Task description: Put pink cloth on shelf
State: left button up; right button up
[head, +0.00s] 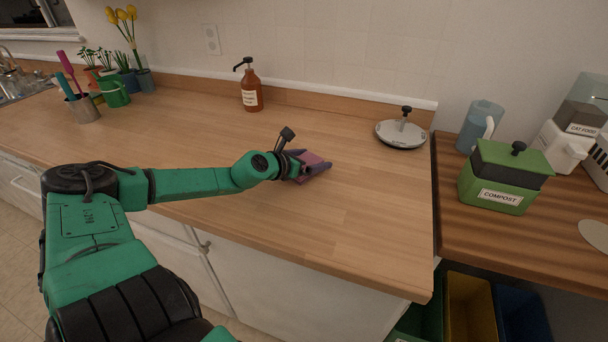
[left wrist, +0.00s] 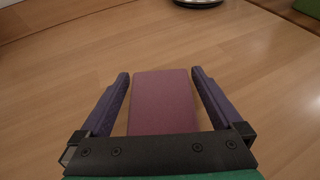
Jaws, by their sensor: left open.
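The pink cloth (head: 314,164) is a flat, folded rectangle on the wooden counter. In the left wrist view the cloth (left wrist: 164,100) lies between the two purple fingers of my left gripper (left wrist: 163,88). The fingers are open, with a narrow strip of counter showing on each side of the cloth. In the head view my left gripper (head: 312,168) is low at the counter, around the cloth, and hides part of it. My right gripper is out of view. No shelf can be clearly made out.
A brown pump bottle (head: 251,90) stands behind the gripper. A round metal lid (head: 401,133) lies at the counter's right end. A green compost bin (head: 503,178) and a blue pitcher (head: 480,125) stand on the darker surface at right. The counter around the cloth is clear.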

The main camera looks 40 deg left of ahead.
pick_arm(q)
jog(key=shift+r, duration=0.1)
jog(key=c, duration=1.3)
